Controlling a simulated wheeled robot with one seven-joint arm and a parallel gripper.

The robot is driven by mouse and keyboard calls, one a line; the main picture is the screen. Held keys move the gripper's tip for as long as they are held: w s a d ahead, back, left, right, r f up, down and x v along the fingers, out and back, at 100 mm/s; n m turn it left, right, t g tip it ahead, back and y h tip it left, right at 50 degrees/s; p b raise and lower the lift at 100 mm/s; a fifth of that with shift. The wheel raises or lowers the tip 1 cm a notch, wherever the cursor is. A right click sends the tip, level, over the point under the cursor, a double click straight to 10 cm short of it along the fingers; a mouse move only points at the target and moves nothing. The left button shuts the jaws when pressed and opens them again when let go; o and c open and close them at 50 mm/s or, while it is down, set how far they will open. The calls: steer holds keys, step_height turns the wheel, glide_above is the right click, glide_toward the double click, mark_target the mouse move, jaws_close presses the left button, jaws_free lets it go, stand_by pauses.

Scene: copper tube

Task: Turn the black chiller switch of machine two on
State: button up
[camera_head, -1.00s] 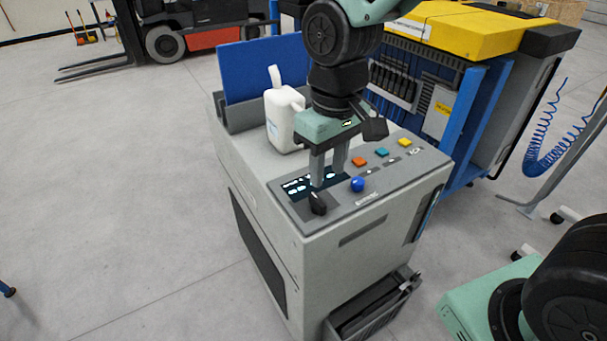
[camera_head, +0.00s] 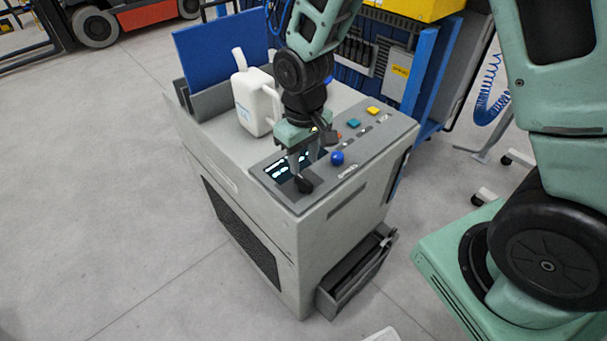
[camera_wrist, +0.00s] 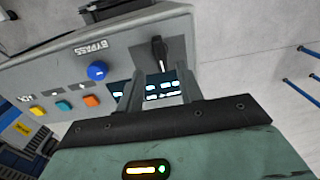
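The black chiller switch (camera_head: 304,185) is a small dark knob at the front left corner of the sloped control panel (camera_head: 349,178). In the wrist view the switch (camera_wrist: 158,50) shows just beyond the fingertips, roughly centred across the gap, its handle pointing toward me. My gripper (camera_head: 303,165) points down over the panel, just behind the switch in the head view. In the wrist view my gripper (camera_wrist: 160,73) has its two grey fingers apart with nothing between them but panel in view. I cannot tell whether a finger touches the switch.
A blue round button (camera_head: 337,158) is right of the switch. Orange, teal (camera_head: 354,124) and yellow (camera_head: 373,110) buttons lie farther back. A lit display (camera_head: 280,170) is left of my fingers. A white jug (camera_head: 256,103) stands on the machine behind; an open drawer (camera_head: 350,275) juts out low in front.

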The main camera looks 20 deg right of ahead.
mark_target(304, 179)
step_height(304, 179, down, 7)
steer(key=shift+r+p, duration=0.2)
steer(key=shift+p, duration=0.2)
jaws_close()
